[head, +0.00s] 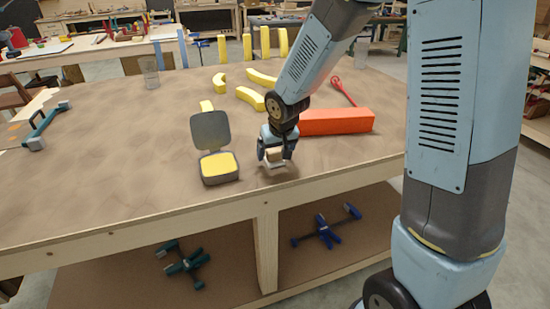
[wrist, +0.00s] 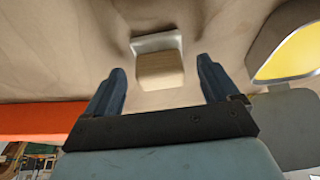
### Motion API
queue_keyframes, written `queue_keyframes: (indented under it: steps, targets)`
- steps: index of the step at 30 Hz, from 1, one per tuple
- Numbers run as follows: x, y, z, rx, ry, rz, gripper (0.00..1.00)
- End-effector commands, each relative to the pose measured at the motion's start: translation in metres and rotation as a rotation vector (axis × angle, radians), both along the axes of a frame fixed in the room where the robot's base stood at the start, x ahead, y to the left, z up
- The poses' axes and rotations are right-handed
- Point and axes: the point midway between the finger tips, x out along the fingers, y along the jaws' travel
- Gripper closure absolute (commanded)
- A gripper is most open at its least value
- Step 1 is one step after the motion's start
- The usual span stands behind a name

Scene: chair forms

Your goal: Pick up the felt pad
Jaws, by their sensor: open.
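A small block with a wood-grained tan top (wrist: 160,70) and a pale grey-white base (wrist: 157,42) sits on the workbench. It shows between my fingers in the head view (head: 274,154); I cannot tell if this is the felt pad. My gripper (head: 276,155) is open over the block, with one finger on each side. In the wrist view, my gripper (wrist: 161,75) shows gaps between both fingers and the block. Left of it stands an open grey case (head: 220,180) with a flat yellow inside (head: 218,165) and a raised lid; its yellow part also shows in the wrist view (wrist: 295,52).
An orange-red box (head: 337,122) lies right of my gripper. Several yellow curved pieces (head: 250,98) lie behind it. A clear glass (head: 150,72) and a teal clamp (head: 42,125) are farther left. The bench's front edge (head: 230,206) is close. Bare bench top (head: 110,165) lies left of the case.

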Motion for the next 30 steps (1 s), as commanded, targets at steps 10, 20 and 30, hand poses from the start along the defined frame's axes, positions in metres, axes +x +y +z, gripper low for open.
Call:
queue_keyframes:
  steps: [10,20,30]
  targets:
    - [0.007,0.003,-0.017,0.001,-0.001,0.001,0.12]
    - [0.007,0.003,-0.016,0.001,-0.001,0.001,0.3]
    - [0.007,0.003,-0.016,0.0,-0.001,0.002,0.62]
